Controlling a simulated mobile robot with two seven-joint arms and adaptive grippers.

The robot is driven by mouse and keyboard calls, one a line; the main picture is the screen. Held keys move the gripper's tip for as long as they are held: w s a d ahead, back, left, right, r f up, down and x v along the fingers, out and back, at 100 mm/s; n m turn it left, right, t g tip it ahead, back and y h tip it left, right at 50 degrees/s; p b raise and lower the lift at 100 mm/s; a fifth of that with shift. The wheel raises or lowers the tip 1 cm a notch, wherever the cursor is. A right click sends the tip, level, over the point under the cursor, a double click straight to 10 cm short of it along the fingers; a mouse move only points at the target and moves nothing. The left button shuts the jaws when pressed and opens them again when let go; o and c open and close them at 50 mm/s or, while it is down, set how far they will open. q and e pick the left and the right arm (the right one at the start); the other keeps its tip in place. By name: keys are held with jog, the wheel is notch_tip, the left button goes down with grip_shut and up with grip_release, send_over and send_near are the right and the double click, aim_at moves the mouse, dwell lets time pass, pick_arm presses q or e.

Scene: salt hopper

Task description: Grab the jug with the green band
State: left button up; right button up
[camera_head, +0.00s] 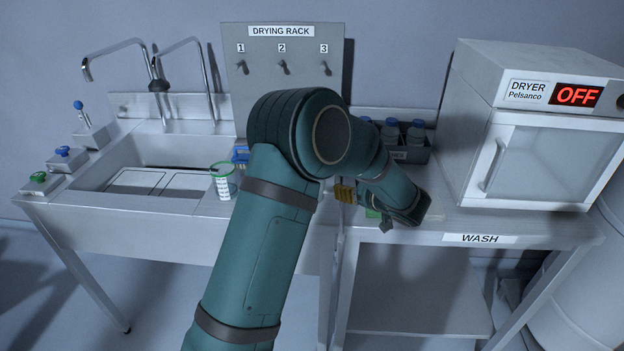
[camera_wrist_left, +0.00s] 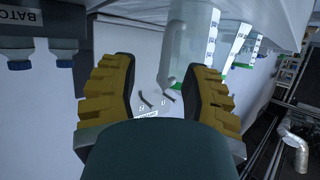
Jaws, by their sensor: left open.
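A jug with a green band at its rim (camera_head: 222,182) stands upright on the sink's right edge in the head view. My left gripper (camera_head: 345,192) is over the counter to its right, apart from it, partly hidden by my arm. In the left wrist view my left gripper (camera_wrist_left: 160,100) is open with nothing held. That view is upside down. My right gripper is not in view.
The sink (camera_head: 180,150) is on the left and the dryer (camera_head: 545,150) on the right. A drying rack (camera_head: 282,60) stands behind. A grey bin (camera_head: 408,154) of blue-capped bottles sits behind my wrist. A blue object (camera_head: 240,154) is partly hidden by my arm.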

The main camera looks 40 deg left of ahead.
pick_arm(q)
jog(key=shift+s+f+x, duration=0.1)
jog(key=shift+s+x, duration=0.1)
jog(key=shift+x, duration=1.25)
jog(key=shift+s+f+x, duration=0.15)
jog(key=shift+x, duration=1.3)
grip_shut()
